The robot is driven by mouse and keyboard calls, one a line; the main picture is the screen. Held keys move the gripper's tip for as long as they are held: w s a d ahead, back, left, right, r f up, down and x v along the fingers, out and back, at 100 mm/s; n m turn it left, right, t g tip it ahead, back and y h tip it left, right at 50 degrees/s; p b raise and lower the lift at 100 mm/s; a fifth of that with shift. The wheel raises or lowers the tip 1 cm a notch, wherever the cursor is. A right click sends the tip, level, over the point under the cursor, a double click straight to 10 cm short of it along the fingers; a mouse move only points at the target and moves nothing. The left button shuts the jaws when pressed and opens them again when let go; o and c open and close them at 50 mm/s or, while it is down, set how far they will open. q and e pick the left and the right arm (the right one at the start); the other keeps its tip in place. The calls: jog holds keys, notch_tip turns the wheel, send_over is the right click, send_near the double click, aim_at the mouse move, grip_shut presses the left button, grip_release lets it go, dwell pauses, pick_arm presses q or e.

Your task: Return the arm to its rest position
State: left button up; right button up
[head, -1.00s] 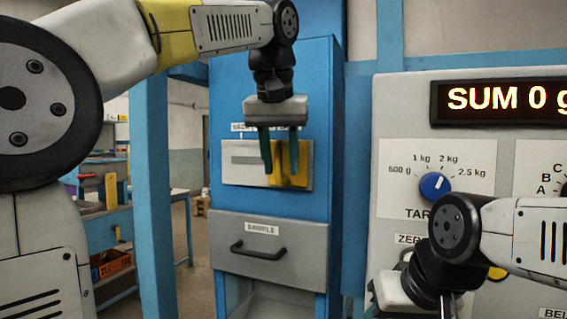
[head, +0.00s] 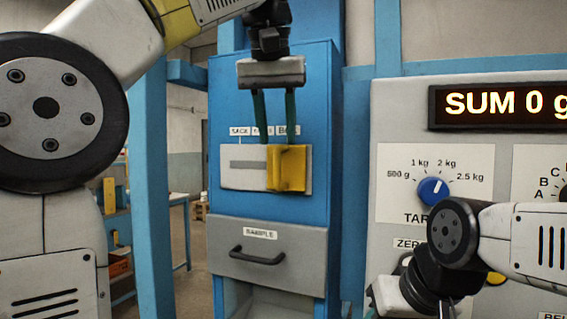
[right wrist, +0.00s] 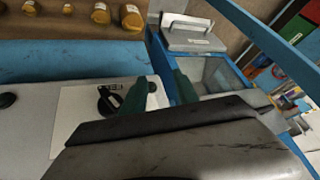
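My left gripper (head: 276,118) hangs in front of the blue cabinet in the head view. Its two green fingers point down and stand apart, with nothing between them. The fingertips are just above a yellow slider block (head: 287,168) on a white plate (head: 243,166). My right gripper is at the lower right of the head view, its fingers mostly cut off by the frame's bottom edge. In the right wrist view its two green fingers (right wrist: 158,92) stand apart with no object seen between them.
A grey drawer (head: 268,262) labelled SAMPLE with a black handle sits below the plate. At right a grey panel carries a blue knob (head: 433,191) and a display (head: 497,103) reading SUM 0 g. A blue post (head: 157,200) stands left of the cabinet.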

pick_arm(q)
jog(key=s+a+f, duration=0.3)
jog(key=f, duration=0.7)
jog(key=s+a+f+t+h, duration=0.1)
jog(key=s+a+f, duration=0.3)
jog(key=f, duration=0.7)
jog(key=s+a+f+n, duration=0.1)
jog(key=s+a+f, duration=0.2)
jog(key=f, duration=0.8)
jog(key=shift+s+a+f+t+h, duration=0.15)
jog(key=shift+a+t+h, duration=0.2)
jog(key=shift+a, duration=0.2)
